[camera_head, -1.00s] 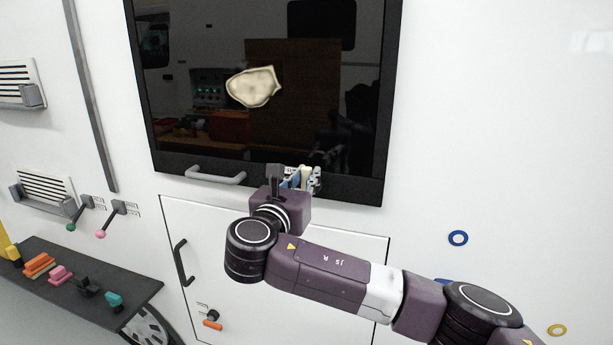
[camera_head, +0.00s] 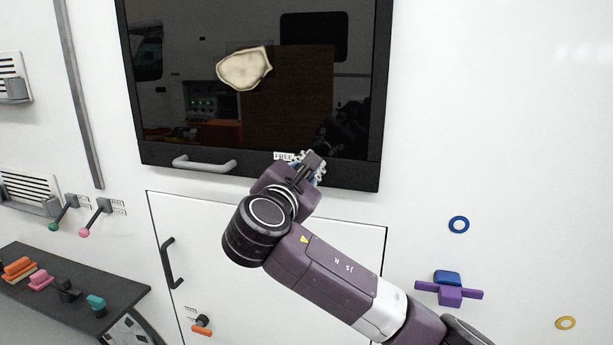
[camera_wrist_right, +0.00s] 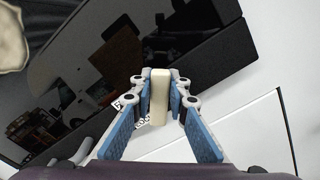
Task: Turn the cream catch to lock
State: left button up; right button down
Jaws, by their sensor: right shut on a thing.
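The cream catch (camera_wrist_right: 159,97) shows in the right wrist view as a pale upright bar near the bottom edge of the dark window. My right gripper (camera_wrist_right: 160,100) has its blue-padded fingers on both sides of it, shut on it. In the head view the right gripper (camera_head: 314,165) is at the window's lower frame, and the catch is hidden behind it. A label reading FREE (camera_head: 284,156) shows just left of the gripper. My left gripper is not in view.
The dark window (camera_head: 300,80) has a grey handle (camera_head: 204,166) on its lower frame. Below is a white hatch (camera_head: 215,245) with a dark handle (camera_head: 167,262). A purple and blue fitting (camera_head: 449,288) is on the wall at right. A shelf (camera_head: 125,290) with coloured pieces stands at lower left.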

jog(key=shift+s+d+f+m+b, duration=0.1)
jog(key=shift+d+f+m+b, duration=0.35)
jog(key=shift+m+b, duration=1.05)
jog(key=shift+s+f+m+b, duration=0.1)
jog(key=shift+f+m+b, duration=0.6)
jog(key=shift+m+b, duration=0.85)
jog(key=shift+s+d+f+m+b, duration=0.1)
jog(key=shift+d+f+m+b, duration=0.15)
jog(key=shift+f+m+b, duration=1.15)
jog(key=shift+r+m+p, duration=0.3)
jog(key=shift+r+m, duration=0.45)
jog(key=shift+r, duration=0.05)
jog(key=c, duration=1.8)
grip_release()
jog(key=shift+c, duration=0.2)
jog(key=shift+r, duration=0.1)
jog(key=v, duration=1.2)
jog(key=shift+w, duration=0.1)
